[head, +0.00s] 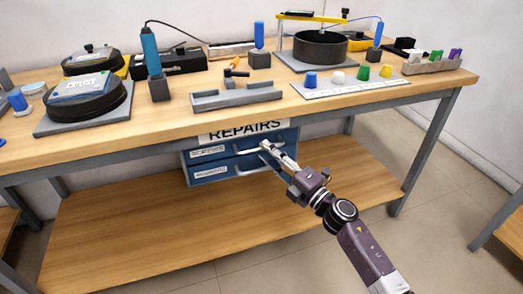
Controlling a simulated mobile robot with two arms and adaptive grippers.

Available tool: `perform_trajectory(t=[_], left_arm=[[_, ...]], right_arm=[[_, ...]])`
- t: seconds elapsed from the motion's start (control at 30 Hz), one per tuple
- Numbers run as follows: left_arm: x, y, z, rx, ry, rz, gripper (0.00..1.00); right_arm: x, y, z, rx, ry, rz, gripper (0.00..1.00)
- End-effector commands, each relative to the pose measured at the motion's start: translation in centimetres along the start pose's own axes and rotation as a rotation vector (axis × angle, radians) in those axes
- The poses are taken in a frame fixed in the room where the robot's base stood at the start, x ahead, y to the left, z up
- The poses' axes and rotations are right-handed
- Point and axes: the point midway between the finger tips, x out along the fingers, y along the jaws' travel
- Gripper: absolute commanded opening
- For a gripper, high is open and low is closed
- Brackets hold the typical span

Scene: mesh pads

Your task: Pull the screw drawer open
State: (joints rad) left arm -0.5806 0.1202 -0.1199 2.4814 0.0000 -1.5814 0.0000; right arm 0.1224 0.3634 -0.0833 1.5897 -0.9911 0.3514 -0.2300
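The upper drawer (207,158) and the lower drawer (212,173) each carry a white label, too small to read surely, so I cannot tell which is the screw drawer. Both look closed or nearly so. My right gripper (267,147) reaches in from the lower right, its fingertips at the right end of the upper drawer's pale handle (249,151). Whether the fingers are shut on the handle is too small to tell. My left gripper is out of view.
The wooden bench top (170,122) holds a soldering iron in a stand (151,60), a grey rack (236,95), a black pot (319,47) and coloured pieces on a pale strip (350,88). A wooden lower shelf (150,235) lies below the drawers.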

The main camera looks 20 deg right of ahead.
Motion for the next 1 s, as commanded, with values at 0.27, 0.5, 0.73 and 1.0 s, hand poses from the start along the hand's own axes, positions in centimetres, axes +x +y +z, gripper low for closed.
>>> perform_trajectory(t=[0.27,0.5,0.73,1.0], left_arm=[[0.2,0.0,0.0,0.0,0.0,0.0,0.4],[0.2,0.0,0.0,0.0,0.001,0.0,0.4],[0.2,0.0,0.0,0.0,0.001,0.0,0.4],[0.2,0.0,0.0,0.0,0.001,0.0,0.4]], right_arm=[[2.7,-0.1,0.0,0.001,-0.001,0.0,0.27],[2.9,-0.1,0.0,0.002,-0.001,-0.002,0.27],[2.8,-0.1,0.0,0.002,-0.001,-0.001,0.05],[2.8,-0.1,0.0,0.002,-0.001,-0.002,0.0]])
